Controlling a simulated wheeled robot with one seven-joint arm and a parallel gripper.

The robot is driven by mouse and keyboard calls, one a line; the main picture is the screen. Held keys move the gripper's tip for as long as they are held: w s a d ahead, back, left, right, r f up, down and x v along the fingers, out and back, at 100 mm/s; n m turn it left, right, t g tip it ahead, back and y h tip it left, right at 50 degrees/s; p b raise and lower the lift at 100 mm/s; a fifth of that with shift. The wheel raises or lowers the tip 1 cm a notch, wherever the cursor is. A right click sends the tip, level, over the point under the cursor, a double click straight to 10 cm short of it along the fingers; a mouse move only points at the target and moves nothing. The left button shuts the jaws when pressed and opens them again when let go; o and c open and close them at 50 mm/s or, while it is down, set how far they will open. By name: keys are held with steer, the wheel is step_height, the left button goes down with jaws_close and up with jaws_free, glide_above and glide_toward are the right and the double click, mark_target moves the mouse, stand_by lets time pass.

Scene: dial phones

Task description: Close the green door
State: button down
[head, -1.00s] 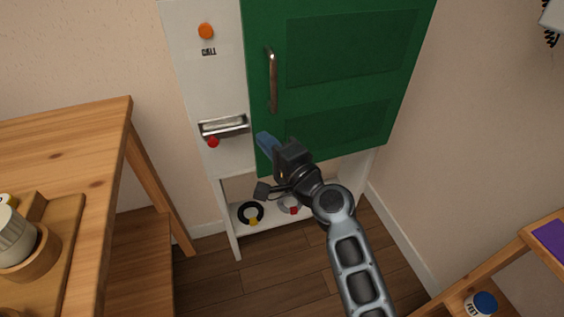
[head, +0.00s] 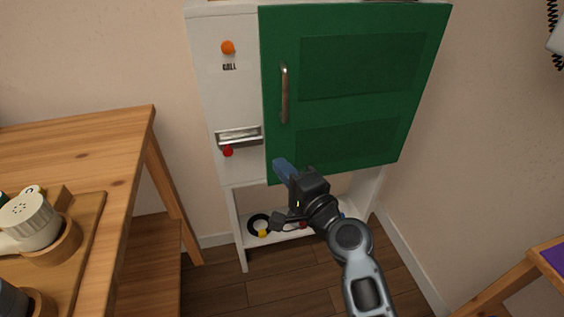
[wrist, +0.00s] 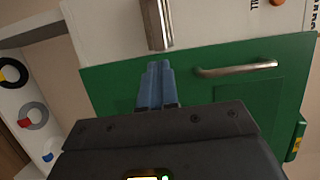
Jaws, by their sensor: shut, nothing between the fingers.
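The green door (head: 361,70) is on the right part of a white cabinet and has a metal bar handle (head: 285,94) near its left edge. It looks flush or nearly flush with the cabinet front; a small gap cannot be ruled out. The door (wrist: 120,90) and its handle (wrist: 236,70) also show in the wrist view. My gripper (head: 278,165) is in front of the door's lower left corner, below the handle. Its blue fingers (wrist: 156,82) are together and empty. Whether they touch the door is unclear.
The white cabinet (head: 213,100) has an orange knob (head: 228,47) and a metal slot (head: 240,136) left of the door. Several rings lie on its lower shelf. A wooden table (head: 70,150) stands at left, with a wooden stand (head: 545,258) at lower right.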

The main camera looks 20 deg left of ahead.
steer(key=s+d+f+n+t+h, duration=0.1)
steer(key=s+d+f+h, duration=0.2)
steer(key=s+d, duration=0.7)
steer(key=s+d+f+t+h, duration=0.1)
steer(key=s+d+f+h, duration=0.25)
steer(key=s+d, duration=0.55)
steer(key=s+d+f+n+t+h, duration=0.15)
steer(key=s+d+h, duration=0.25)
steer(key=s+d, duration=0.6)
steer(key=s+d+r+n+h, duration=0.2)
steer(key=s+d+r, duration=0.25)
steer(key=s, duration=0.35)
steer(key=s+d+r+n+h, duration=0.2)
steer(key=s+d+r+n, duration=0.15)
steer(key=s+r, duration=0.3)
step_height(320, 180, up, 13)
steer(key=s+p, duration=0.1)
steer(key=p, duration=1.2)
steer(key=shift+d+f, duration=0.2)
steer(key=shift+d, duration=0.05)
steer(key=shift+f, duration=0.1)
